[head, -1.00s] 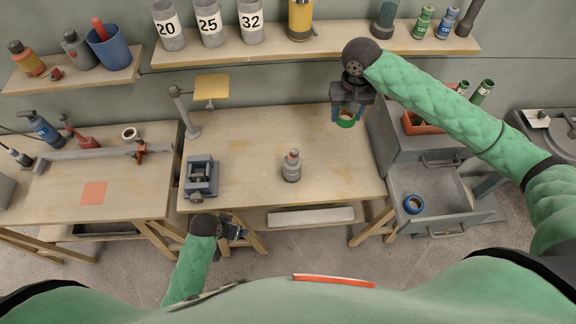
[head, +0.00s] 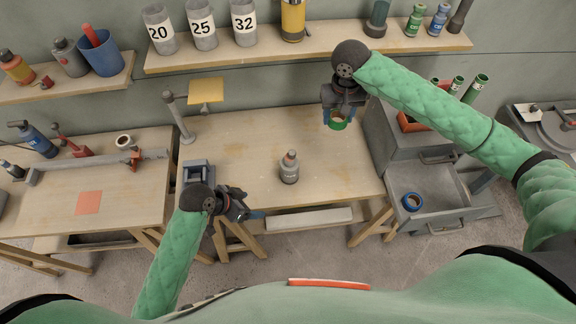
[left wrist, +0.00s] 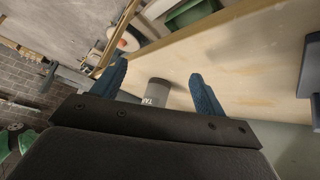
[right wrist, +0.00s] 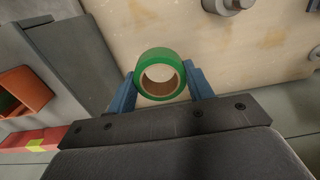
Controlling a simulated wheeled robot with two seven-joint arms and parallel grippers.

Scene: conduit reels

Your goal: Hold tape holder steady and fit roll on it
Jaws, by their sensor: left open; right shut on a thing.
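The tape holder (head: 289,170) is a grey upright piece with a narrower reddish-tipped top, standing on the middle workbench. In the left wrist view the grey holder (left wrist: 156,91), with partly visible lettering, shows beyond and between the fingertips. My left gripper (head: 250,207) is open and empty at the bench's front edge, left of and nearer than the holder, apart from it. My right gripper (head: 337,118) is shut on the green tape roll (head: 338,126), holding it at the bench's back right. The right wrist view shows the roll (right wrist: 160,75) between the fingertips, its round hole visible.
A grey vise (head: 197,170) stands at the bench's left, partly hidden by my left arm. A lamp-like stand (head: 180,118) is behind it. An open drawer (head: 437,211) at right holds a blue roll (head: 412,202). Bench around the holder is clear.

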